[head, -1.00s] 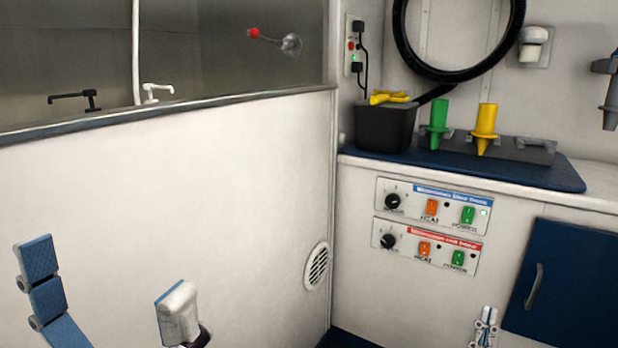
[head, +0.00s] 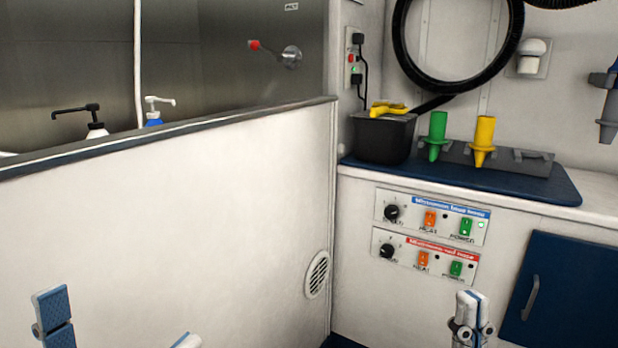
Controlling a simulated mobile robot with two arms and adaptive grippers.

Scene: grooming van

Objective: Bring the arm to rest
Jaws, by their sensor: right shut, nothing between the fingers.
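My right gripper (head: 470,298) shows at the bottom right of the head view. Its two white fingers point up and are together, with nothing between them. It is in front of the white cabinet, left of the blue door, and apart from the counter. My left gripper (head: 120,312) is at the bottom left, with its fingers wide apart and no object seen between them. One finger shows its blue pad; only the tip of the other shows. The rest of both arms is out of view.
A white tub wall (head: 180,230) fills the left. The counter's blue mat (head: 545,190) holds a black bin (head: 383,140) and green (head: 436,135) and yellow (head: 483,140) nozzles. Control panels (head: 430,217) and a blue cabinet door (head: 570,290) are below.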

